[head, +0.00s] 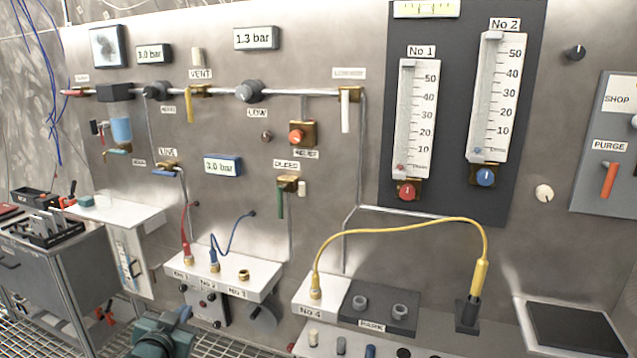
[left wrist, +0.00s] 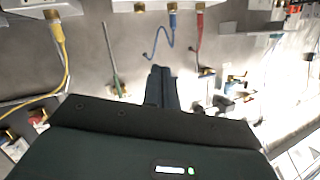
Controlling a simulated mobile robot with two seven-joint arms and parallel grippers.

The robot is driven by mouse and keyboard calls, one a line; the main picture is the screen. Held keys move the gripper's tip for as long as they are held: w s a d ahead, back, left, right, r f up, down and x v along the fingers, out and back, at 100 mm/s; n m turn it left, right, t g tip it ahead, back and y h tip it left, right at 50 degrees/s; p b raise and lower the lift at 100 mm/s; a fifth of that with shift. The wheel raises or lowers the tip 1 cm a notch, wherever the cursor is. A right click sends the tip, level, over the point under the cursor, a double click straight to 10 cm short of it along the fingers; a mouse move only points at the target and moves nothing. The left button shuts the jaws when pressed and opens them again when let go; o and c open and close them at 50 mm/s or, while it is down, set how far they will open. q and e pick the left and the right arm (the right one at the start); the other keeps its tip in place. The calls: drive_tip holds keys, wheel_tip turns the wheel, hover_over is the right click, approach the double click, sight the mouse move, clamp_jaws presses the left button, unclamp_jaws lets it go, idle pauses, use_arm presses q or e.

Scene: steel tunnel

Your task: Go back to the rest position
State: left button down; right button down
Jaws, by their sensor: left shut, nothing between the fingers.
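My left gripper (left wrist: 160,88) shows in the left wrist view, its dark fingers together and empty. The wall panel behind it appears upside down there. My right gripper is not in view. In the head view, a yellow hose (head: 400,226) runs from the No 4 socket block (head: 313,303) to a black holder (head: 467,314) on the right. A red hose (head: 185,228) and a blue hose (head: 232,233) end at the white socket shelf (head: 222,277). The yellow hose also shows in the left wrist view (left wrist: 64,65).
A steel wall carries valves, gauges and two flow tubes on a dark panel (head: 455,190). A grey tool cart (head: 70,265) stands at the left. A dark plate (head: 575,328) lies at the lower right.

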use_arm(q)
drive_tip(key=s+d+f+g+h, duration=0.1)
drive_tip(key=s+d+f, duration=0.3)
drive_tip(key=s+f, duration=0.3)
drive_tip(key=s+d+f+g+h, duration=0.1)
drive_tip(key=s+d+f+g, duration=0.1)
drive_tip(key=s+d+f, duration=0.5)
drive_tip(key=s+d+g, duration=0.1)
drive_tip(key=s+d, duration=0.1)
drive_tip(key=s, duration=0.7)
drive_tip(key=s+d+g+h, duration=0.1)
drive_tip(key=s, duration=0.8)
drive_tip(key=shift+d+f+n, duration=0.25)
drive_tip(key=shift+d+n, duration=0.05)
drive_tip(key=shift+d, duration=0.1)
